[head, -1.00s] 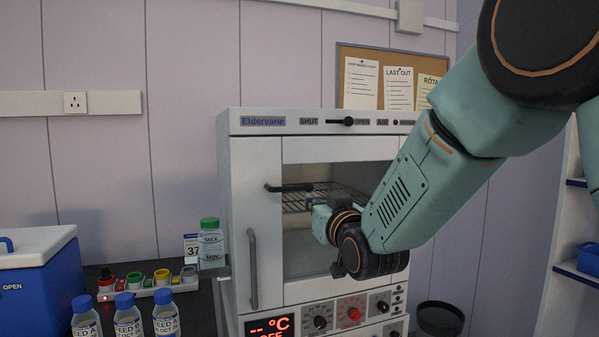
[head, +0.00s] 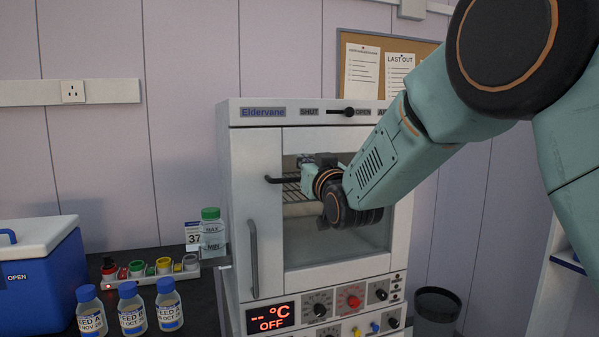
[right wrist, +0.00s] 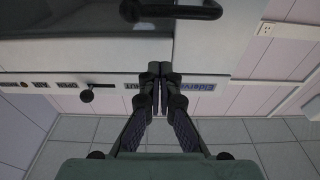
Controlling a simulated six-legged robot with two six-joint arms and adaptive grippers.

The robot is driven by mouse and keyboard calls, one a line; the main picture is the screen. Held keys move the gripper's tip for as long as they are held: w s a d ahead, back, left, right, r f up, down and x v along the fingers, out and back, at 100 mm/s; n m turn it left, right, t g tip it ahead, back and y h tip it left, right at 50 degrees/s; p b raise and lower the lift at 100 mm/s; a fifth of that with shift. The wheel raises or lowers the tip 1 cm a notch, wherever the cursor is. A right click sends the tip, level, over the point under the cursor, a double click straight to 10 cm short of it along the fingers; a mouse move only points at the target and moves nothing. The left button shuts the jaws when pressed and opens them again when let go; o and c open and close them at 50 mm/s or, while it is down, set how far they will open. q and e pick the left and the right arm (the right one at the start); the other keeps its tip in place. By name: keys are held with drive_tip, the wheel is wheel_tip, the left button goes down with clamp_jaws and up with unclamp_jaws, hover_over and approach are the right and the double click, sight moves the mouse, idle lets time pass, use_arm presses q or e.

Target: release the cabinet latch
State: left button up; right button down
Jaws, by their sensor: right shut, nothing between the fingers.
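The white cabinet (head: 300,266) has a windowed door that appears closed. A black lever handle (head: 274,179) sticks out at the window's left; it also shows at the top of the right wrist view (right wrist: 172,11). On the top panel a black slider knob (head: 349,111) sits at the OPEN end of its slot; it also shows in the right wrist view (right wrist: 88,95). My right gripper (head: 304,160) is in front of the window, just above and right of the lever. Its fingers (right wrist: 160,70) are together and empty; contact with the lever is not visible. My left gripper is out of view.
A vertical door handle (head: 253,258) runs down the cabinet's left side. A dark bin (head: 437,312) stands at lower right.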

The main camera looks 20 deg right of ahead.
drive_tip(key=w, duration=0.2)
drive_tip(key=w+p, duration=0.1)
drive_tip(key=w, duration=0.1)
drive_tip(key=shift+w+r, duration=0.1)
drive_tip(key=shift+r, duration=0.15)
drive_tip(key=f, duration=0.4)
drive_tip(key=shift+s, duration=0.35)
drive_tip(key=shift+s+r, duration=0.15)
